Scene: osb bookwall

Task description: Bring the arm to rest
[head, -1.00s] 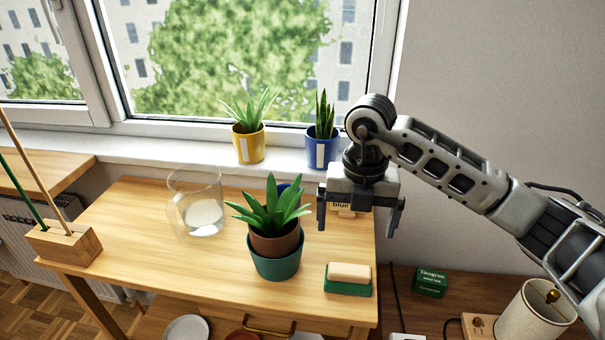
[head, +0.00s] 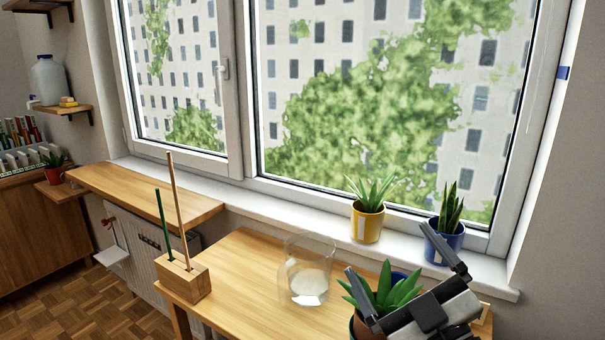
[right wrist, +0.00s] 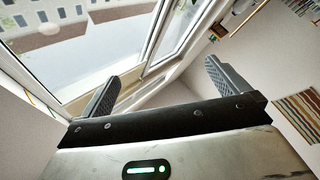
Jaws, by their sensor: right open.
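My right gripper (head: 408,278) shows at the lower right of the head view, in front of the potted plant and the blue pot. Its two fingers are spread apart with nothing between them. In the right wrist view my right gripper (right wrist: 160,88) also shows open and empty, with the window and a wall beyond the fingers. My left gripper is in neither view. The plant (head: 384,290) on the table is partly hidden behind my right gripper.
A yellow pot (head: 367,224) and a blue pot (head: 443,244) stand on the windowsill (head: 290,212). A shelf board (head: 140,192) lies at the left.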

